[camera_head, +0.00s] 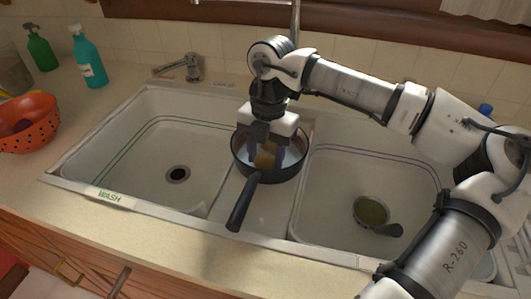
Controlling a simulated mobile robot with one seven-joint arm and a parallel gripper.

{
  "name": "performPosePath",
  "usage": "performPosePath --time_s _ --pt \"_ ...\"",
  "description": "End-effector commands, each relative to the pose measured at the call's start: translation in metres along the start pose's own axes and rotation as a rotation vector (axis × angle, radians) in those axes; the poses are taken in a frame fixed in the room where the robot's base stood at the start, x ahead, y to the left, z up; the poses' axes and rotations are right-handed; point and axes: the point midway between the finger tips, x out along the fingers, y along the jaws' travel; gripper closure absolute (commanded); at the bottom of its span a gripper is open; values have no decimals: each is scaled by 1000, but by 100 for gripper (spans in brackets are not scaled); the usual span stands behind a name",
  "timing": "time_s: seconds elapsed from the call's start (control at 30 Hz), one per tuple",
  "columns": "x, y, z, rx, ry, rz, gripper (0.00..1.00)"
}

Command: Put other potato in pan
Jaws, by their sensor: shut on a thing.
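The dark pan (292,172) sits on the divider between the two sink basins, with its black handle pointing toward the front. My gripper (266,154) points down into the pan. It is shut on a yellow-brown potato (264,161), which is between the fingers inside the pan's rim. Whether the potato touches the pan's bottom is hard to tell. The gripper hides part of the pan's inside, and I cannot make out a second potato there.
An orange colander (38,128) with something dark inside stands at the far left. Green (39,50) and teal (90,62) bottles stand behind it. The left basin (130,150) is empty. A small dark pan-like item with green inside (371,210) lies in the right basin. A faucet (190,70) stands behind.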

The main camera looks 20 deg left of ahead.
Motion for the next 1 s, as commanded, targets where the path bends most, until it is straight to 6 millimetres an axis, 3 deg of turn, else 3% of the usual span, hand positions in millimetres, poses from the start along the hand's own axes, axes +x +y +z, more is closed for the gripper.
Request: performPosePath --time_s 0.07,0.1,0.17,0.57,1.0 --pt "4 0 1 0 0 0 77" --pt "4 0 1 0 0 0 53" --pt "2 0 0 0 0 0 45" --pt "-4 0 0 1 -1 0 45" --pt "-92 0 1 2 -3 0 45"
